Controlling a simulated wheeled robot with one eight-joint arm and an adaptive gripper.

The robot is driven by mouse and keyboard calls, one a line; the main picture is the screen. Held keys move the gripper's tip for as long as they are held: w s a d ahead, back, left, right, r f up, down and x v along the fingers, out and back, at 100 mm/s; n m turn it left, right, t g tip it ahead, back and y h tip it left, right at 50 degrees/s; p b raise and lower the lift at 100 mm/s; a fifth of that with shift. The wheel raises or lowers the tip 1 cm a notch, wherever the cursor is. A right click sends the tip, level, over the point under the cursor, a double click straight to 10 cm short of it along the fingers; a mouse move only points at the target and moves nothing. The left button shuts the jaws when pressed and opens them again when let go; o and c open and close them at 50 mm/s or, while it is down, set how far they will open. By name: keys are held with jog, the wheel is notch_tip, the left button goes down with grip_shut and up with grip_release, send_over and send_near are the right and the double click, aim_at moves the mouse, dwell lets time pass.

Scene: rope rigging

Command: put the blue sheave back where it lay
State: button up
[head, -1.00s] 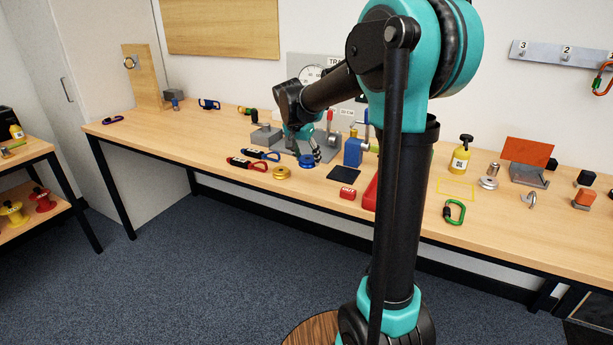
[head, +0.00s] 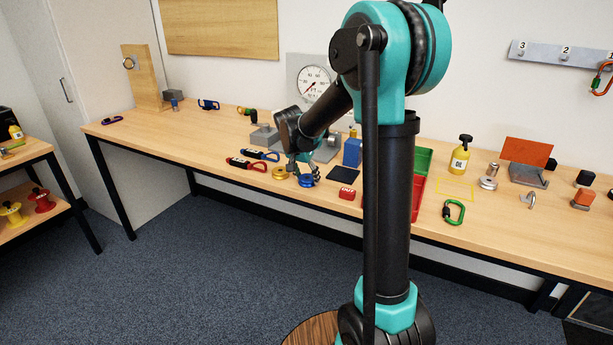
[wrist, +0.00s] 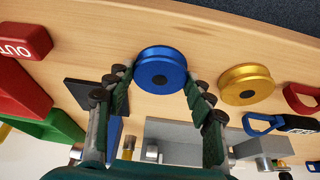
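The blue sheave (head: 306,182) is at the front of the bench, just right of the gold sheave (head: 279,173). In the wrist view the blue sheave (wrist: 160,70) lies flat-side to the camera between the tips of my gripper (wrist: 160,78), one finger at each side of its rim. In the head view my gripper (head: 304,172) is directly over it, pointing down. The fingers appear closed on the rim. I cannot tell whether the sheave touches the bench. The gold sheave (wrist: 247,84) is apart from the right finger.
A dark square pad (head: 343,173) and a red block (head: 347,193) lie to the right. Red and blue carabiners (head: 247,163) lie to the left. A grey fixture (wrist: 178,140) and a red-green bin (wrist: 40,120) stand behind. The bench's front edge is close.

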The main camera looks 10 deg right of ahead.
jog(key=o, duration=0.5)
jog(key=shift+c, duration=0.2)
jog(key=shift+r, duration=0.1)
jog(key=v, duration=1.2)
jog(key=s+d+f+n+y, duration=0.1)
jog(key=s+d+f+n, duration=0.2)
jog(key=s+f, duration=0.7)
jog(key=s+d+f+n+y, duration=0.1)
jog(key=s+d+f+n, duration=0.3)
jog(key=s+f, duration=0.6)
jog(key=s, duration=0.6)
jog(key=shift+s+n+t+y, duration=0.15)
jog(key=shift+n+t+y, duration=0.15)
jog(key=shift+n+y, duration=0.1)
jog(key=shift+d, duration=0.15)
